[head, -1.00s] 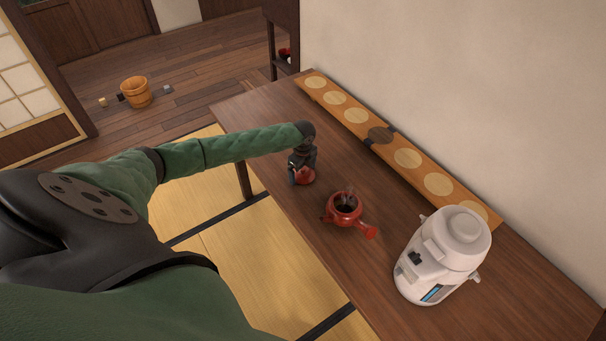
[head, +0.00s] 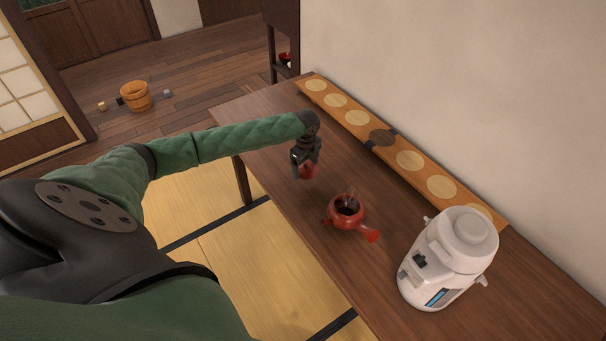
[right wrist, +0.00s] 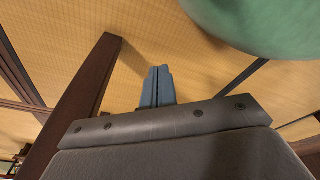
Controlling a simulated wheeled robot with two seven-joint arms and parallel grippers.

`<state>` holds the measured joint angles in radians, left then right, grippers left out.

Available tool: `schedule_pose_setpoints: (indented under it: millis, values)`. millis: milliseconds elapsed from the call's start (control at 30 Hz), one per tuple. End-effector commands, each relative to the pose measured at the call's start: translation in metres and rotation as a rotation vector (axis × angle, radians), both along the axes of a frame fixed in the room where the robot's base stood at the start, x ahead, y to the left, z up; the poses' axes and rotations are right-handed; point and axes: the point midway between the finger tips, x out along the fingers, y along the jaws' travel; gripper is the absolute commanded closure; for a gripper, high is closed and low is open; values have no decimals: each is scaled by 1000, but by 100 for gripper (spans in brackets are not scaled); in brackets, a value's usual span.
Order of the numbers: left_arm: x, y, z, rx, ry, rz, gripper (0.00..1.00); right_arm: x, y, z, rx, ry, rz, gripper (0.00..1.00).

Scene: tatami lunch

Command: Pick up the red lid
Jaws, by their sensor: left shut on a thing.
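The red lid (head: 309,171) is held in my left gripper (head: 305,174), which is shut on it over the table in the head view. The gripper's dark fingers hide part of the lid. It appears slightly above the tabletop. The red teapot (head: 346,212) stands uncovered on the table, just right of and nearer than the lid, with its dark inside showing and its handle toward the lower right. In the right wrist view my right gripper (right wrist: 158,85) has its two blue-grey fingers together with nothing between them, over the tatami.
A white hot-water pot (head: 447,262) stands on the table (head: 270,115) at the right. A long wooden board (head: 411,161) with round pale spots lies along the wall. A wooden bucket (head: 135,96) is on the far floor. The table's near edge borders the tatami (head: 245,265).

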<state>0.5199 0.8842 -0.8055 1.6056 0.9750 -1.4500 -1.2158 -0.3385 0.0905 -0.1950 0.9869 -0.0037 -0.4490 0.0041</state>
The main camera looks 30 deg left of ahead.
Motion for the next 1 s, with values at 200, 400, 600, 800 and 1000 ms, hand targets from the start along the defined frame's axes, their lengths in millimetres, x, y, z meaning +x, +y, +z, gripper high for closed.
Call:
schedule_pose_setpoints:
  millis: [200,400,600,800,1000]
  values:
    - [-7,-51,24,-4,-1,-6,39,34,15,18,10,-6,-6,100]
    - [-11,-81,43,-4,-1,-5,39,46,26,41,16,13,-13,100]
    - [-14,-98,56,-3,0,-3,39,52,31,56,21,25,-17,100]
    - [-8,-104,79,-3,-15,-3,39,65,33,73,22,18,-18,100]
    - [-3,-114,105,8,-26,-29,39,83,31,90,19,10,-18,100]
